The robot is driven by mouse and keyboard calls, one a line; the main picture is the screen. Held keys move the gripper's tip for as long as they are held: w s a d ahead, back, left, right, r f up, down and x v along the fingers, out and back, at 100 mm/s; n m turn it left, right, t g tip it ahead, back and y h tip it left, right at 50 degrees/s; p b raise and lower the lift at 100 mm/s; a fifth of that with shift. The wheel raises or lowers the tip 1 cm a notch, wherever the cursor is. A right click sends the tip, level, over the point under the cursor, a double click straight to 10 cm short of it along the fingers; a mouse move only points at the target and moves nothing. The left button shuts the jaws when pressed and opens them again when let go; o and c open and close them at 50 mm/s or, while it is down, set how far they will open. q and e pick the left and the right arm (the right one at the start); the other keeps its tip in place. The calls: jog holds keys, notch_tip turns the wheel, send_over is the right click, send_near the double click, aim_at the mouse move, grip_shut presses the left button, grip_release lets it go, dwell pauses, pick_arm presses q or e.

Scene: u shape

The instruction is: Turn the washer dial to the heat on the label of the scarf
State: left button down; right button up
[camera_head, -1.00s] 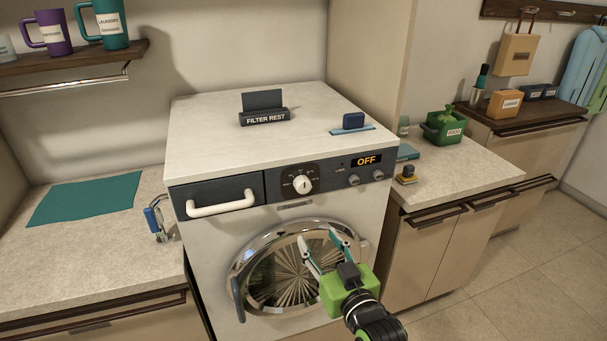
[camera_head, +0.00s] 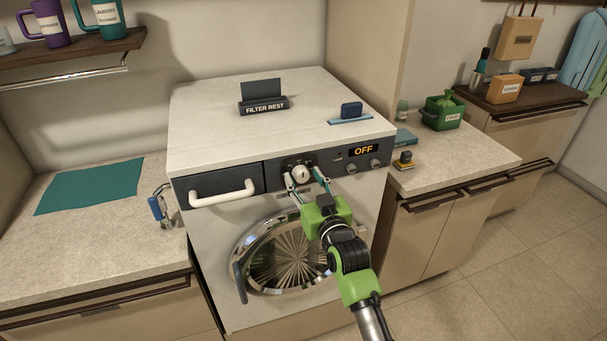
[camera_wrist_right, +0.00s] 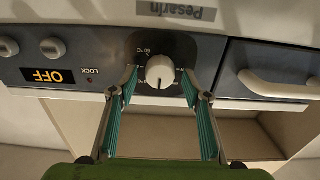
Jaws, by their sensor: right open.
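The washer (camera_head: 190,255) stands in the middle of the head view with its round glass door shut. Its white dial (camera_head: 300,173) sits on the dark control panel. In the right wrist view the dial (camera_wrist_right: 160,72) lies between my fingertips, and I cannot tell whether they touch it. My right gripper (camera_head: 303,180) is open in front of the dial; it also shows in the right wrist view (camera_wrist_right: 160,85). The display (camera_head: 363,151) reads OFF. The dial's small markings are too blurred to read. I see no scarf with a readable label. My left gripper is not in view.
A FILTER REST holder (camera_head: 264,106) and a blue block (camera_head: 351,109) stand on the washer top. A drawer handle (camera_head: 222,195) juts out left of the dial. Two small knobs (camera_head: 351,168) are to its right. A teal cloth (camera_head: 90,186) lies on the left counter.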

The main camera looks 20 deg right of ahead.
jog(key=shift+w, duration=0.45)
jog(key=c, duration=1.1)
jog(key=shift+o, duration=0.2)
jog(key=shift+m, duration=0.3)
jog(key=m+p, duration=0.1)
jog(key=m, duration=0.2)
jog(key=shift+d+m+p, duration=0.1)
jog(key=shift+m+p, duration=0.7)
jog(key=shift+m, duration=1.8)
